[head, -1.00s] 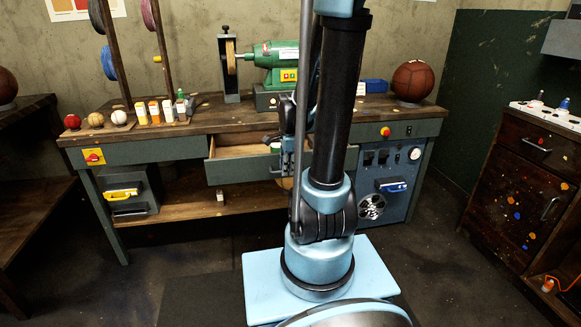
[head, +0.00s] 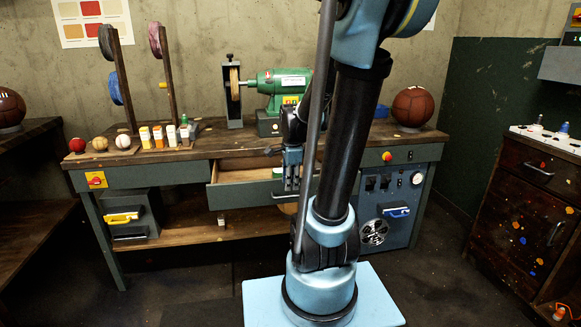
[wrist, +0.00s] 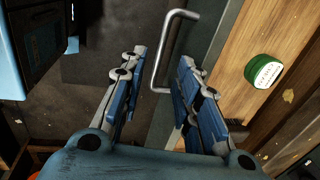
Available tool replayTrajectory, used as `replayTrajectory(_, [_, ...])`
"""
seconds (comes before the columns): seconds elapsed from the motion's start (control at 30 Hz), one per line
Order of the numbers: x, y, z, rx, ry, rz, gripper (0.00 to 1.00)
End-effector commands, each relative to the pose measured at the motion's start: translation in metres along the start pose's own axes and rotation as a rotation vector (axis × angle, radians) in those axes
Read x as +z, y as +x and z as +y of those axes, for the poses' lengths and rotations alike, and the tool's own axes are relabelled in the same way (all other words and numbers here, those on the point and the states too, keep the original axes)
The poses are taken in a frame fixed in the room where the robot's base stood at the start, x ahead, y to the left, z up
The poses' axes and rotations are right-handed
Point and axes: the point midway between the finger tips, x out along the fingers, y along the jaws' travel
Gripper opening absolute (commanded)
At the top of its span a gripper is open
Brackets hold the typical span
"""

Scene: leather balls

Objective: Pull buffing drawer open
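The buffing drawer (head: 240,193), with a grey-green front and bare wood inside, is pulled partly out of the bench below the green buffing machine (head: 286,88). Its thin metal bar handle (wrist: 161,50) shows in the wrist view, along with the drawer's wooden inside (wrist: 245,45). My gripper (head: 292,186) points down at the drawer front. In the wrist view its two blue fingers are apart, with the handle's lower end appearing between the fingertips (wrist: 160,65). I cannot tell whether they touch it. A green-lidded tin (wrist: 263,71) lies in the drawer.
The workbench (head: 200,150) carries balls, small bottles and spool posts at left, and a brown ball (head: 413,106) at right. A yellow-handled box (head: 124,217) stands below at left. A dark cabinet (head: 525,200) stands at right. Dark floor is clear before the bench.

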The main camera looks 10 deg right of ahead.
Motion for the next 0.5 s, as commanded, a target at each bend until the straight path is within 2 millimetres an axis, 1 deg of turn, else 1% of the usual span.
replayTrajectory(0.03, [0.0,-0.006,0.001,0.0,0.0,0.0,0.3])
replayTrajectory(0.3, [0.0,-0.038,0.001,0.0,-0.001,-0.001,0.3])
replayTrajectory(0.5, [0.001,-0.056,0.0,0.001,-0.001,-0.001,0.3])
